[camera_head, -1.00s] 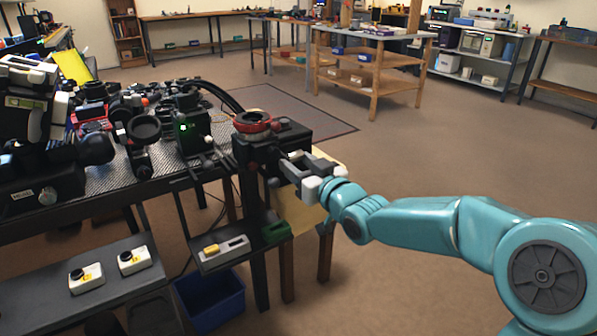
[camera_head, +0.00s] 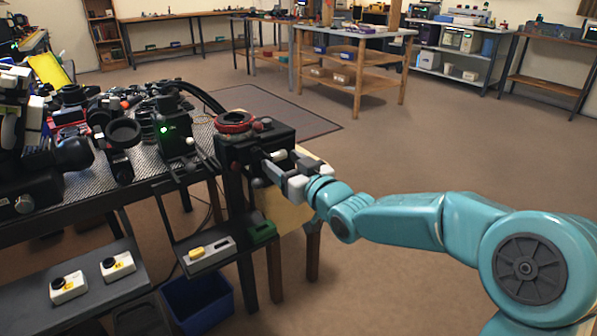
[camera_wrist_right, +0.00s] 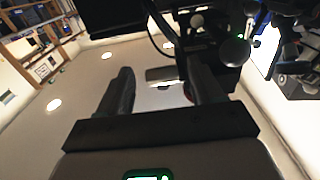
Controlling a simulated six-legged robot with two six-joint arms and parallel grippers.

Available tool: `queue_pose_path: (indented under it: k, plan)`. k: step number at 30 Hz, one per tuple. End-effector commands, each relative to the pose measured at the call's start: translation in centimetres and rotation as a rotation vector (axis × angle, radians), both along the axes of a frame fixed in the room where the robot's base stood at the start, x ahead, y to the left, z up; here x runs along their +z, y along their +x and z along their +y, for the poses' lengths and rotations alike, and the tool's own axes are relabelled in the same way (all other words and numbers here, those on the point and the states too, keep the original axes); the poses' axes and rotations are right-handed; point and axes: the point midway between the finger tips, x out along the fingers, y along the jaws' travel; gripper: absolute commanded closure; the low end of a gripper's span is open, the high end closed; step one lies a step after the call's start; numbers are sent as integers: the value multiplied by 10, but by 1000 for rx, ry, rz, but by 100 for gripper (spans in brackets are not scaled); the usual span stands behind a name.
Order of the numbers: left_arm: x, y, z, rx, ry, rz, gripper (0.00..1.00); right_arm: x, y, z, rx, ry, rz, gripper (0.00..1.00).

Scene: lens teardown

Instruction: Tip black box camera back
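The black box camera (camera_head: 255,150) has a red ring (camera_head: 234,122) on top and sits at the right end of the bench. It looks upright. My right gripper (camera_head: 274,163) is at the box's near right side, with its fingers spread. Whether a finger touches the box cannot be told. In the right wrist view the two fingers (camera_wrist_right: 160,90) stand apart with nothing visibly held between them. A dark body, perhaps the box (camera_wrist_right: 110,15), fills the top of that view.
A black device with a green light (camera_head: 173,127) stands left of the box, among crowded camera gear. A small shelf (camera_head: 212,256) hangs below, with a blue bin (camera_head: 198,305) under it. Open floor (camera_head: 420,150) lies to the right.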

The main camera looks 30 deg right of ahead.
Motion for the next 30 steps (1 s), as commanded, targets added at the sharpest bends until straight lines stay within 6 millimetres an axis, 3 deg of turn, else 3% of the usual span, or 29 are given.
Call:
queue_pose_path:
  k: [5, 12, 18, 24, 30]
  plan:
    - [7, -3, -1, -1, -3, 11, 57, 2, -31, -3, -2, -1, 1, 34]
    - [18, -11, -2, -4, -7, 38, 57, 1, -96, -9, -6, 0, 0, 34]
    - [25, -17, -3, -7, -11, 55, 57, 0, -138, -12, -6, 0, -1, 34]
    - [26, -17, -4, -11, -11, 56, 57, -1, -157, -14, -5, 1, -3, 34]
    - [26, -17, -4, -10, -10, 55, 57, -2, -160, -13, -3, 2, -3, 34]
